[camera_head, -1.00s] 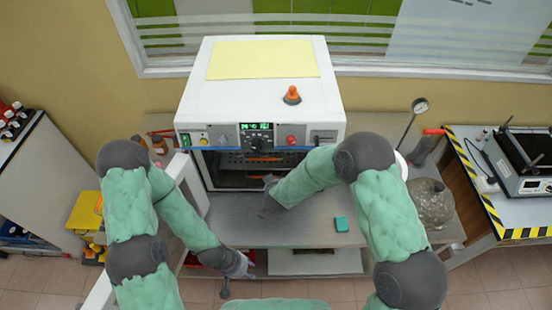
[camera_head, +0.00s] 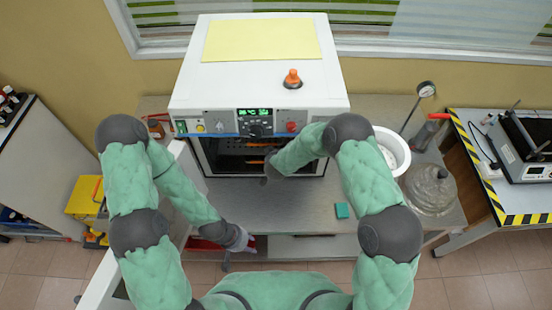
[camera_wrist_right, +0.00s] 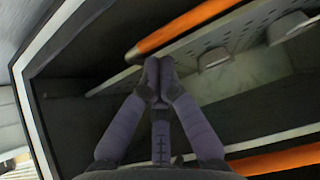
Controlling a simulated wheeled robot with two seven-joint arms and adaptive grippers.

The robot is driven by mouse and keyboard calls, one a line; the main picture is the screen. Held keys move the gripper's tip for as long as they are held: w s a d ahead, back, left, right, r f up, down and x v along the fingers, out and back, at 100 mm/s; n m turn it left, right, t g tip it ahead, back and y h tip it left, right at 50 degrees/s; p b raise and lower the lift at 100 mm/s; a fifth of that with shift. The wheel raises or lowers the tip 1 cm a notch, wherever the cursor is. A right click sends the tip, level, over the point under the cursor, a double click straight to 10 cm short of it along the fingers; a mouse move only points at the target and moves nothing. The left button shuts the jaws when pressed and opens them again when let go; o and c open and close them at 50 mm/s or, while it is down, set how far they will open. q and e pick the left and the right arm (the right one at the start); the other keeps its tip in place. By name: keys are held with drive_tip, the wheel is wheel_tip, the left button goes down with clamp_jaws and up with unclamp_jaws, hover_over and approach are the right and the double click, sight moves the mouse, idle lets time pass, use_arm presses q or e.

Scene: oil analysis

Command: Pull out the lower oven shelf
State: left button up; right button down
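The white oven (camera_head: 258,65) stands on the bench with its front open. Inside are shelves with orange front bars. In the right wrist view an upper orange bar (camera_wrist_right: 190,26) runs along a perforated grey shelf, and a lower orange bar (camera_wrist_right: 275,161) shows at bottom right. My right gripper (camera_wrist_right: 157,68) is at the oven opening, its fingertips together near the upper shelf's edge, with nothing seen between them. The right arm partly hides the opening in the head view. My left gripper (camera_head: 232,250) hangs low, in front of the bench and away from the shelves; its fingers are unclear.
The open oven door (camera_head: 182,170) stands at the left of the opening. A white bowl (camera_head: 393,150) and a grey round vessel (camera_head: 430,188) stand at the right. An orange-topped knob (camera_head: 292,79) is on the oven.

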drive_tip(key=shift+w+f, duration=0.45)
drive_tip(key=shift+f, duration=0.05)
drive_tip(key=shift+s, duration=0.15)
